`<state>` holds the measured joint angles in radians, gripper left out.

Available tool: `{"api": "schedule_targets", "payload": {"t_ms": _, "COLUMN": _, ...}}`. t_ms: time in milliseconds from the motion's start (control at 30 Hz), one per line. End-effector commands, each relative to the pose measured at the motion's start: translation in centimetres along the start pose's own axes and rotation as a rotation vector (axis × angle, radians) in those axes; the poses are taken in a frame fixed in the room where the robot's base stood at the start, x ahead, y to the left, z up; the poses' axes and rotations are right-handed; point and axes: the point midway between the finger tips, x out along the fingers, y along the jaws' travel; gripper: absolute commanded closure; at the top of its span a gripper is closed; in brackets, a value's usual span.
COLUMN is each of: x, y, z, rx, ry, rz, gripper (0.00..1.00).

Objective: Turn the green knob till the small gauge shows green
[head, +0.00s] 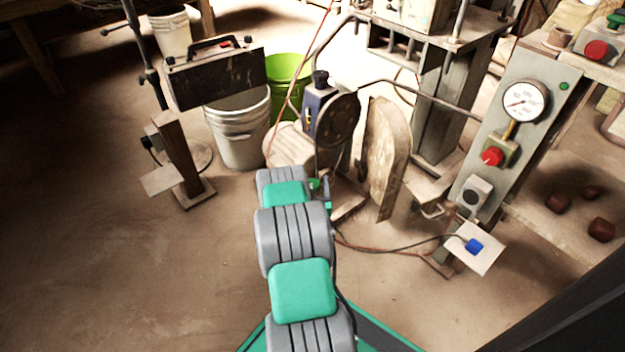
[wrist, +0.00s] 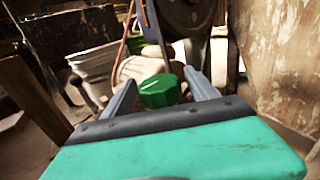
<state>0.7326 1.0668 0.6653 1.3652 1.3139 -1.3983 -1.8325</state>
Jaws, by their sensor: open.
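The green knob (wrist: 160,91) is in the middle of the wrist view, a faceted cap. My gripper (wrist: 160,79) is open, with one grey finger to each side of the knob. I cannot tell whether either finger touches it. In the head view a small bit of green (head: 315,184) shows just past the end of my arm, below the dark blue motor housing. My gripper is mostly hidden there behind my arm. A white round gauge (head: 525,101) with a needle is on the grey panel at the right. I cannot make out a separate small gauge.
The motor housing (head: 321,116) and a worn upright disc (head: 388,150) stand close beyond my gripper. A white bucket (head: 238,138) and a green bucket (head: 287,75) are behind on the left. A red knob (head: 492,156) is on the panel (head: 540,66). The left floor is open.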

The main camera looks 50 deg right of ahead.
Motion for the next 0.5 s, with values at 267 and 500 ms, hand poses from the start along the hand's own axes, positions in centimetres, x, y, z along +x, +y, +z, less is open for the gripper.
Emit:
{"api": "schedule_targets", "payload": {"t_ms": 267, "x": 2.0, "y": 0.0, "z": 0.0, "rx": 0.001, "ry": 0.001, "rz": 0.000, "gripper": 0.32}}
{"api": "schedule_targets", "payload": {"t_ms": 500, "x": 2.3, "y": 0.0, "z": 0.0, "rx": 0.001, "ry": 0.001, "rz": 0.000, "gripper": 0.32}}
